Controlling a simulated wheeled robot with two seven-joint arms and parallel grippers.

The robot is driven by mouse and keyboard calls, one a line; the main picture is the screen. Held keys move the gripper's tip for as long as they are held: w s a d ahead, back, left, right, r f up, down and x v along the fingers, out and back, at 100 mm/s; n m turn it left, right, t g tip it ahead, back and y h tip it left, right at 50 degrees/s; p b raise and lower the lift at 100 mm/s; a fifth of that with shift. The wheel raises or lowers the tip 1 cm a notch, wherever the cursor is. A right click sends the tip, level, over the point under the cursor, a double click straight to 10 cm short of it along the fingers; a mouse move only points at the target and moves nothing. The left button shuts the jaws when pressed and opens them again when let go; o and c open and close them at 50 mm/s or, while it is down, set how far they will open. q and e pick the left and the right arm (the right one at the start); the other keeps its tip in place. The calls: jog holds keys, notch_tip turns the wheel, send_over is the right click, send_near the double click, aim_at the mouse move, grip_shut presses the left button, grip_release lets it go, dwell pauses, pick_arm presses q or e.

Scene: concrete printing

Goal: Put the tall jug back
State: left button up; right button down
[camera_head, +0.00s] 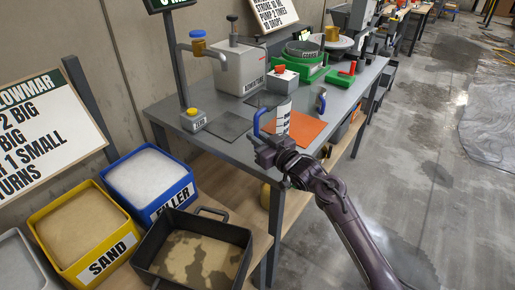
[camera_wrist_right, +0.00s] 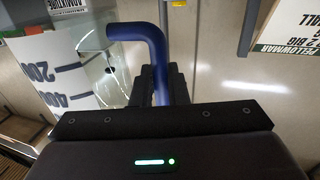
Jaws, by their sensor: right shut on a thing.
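The tall jug (camera_head: 283,119) is a clear-and-white measuring jug with dark markings and a blue handle. It appears upright at the near-left side of the orange mat (camera_head: 308,133) on the grey table. I cannot tell whether its base touches the mat or hangs just above. My right gripper (camera_head: 264,146) is shut on the jug's blue handle, at the table's front edge. In the right wrist view the blue handle (camera_wrist_right: 152,50) runs down between the fingers, with the jug's marked wall (camera_wrist_right: 58,82) to the left. My left gripper is not in view.
A smaller jug (camera_head: 321,101) with a blue handle stands beside the mat. SAND (camera_head: 84,226) and FILLER (camera_head: 150,180) bins and a black tub (camera_head: 195,250) stand lower left.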

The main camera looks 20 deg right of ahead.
jog(key=shift+f, duration=2.05)
jog(key=shift+f, duration=0.15)
jog(key=c, duration=1.4)
grip_release()
jog(key=shift+c, duration=0.2)
jog(key=v, duration=1.2)
jog(key=shift+r+b, duration=0.2)
jog(key=shift+b, duration=0.2)
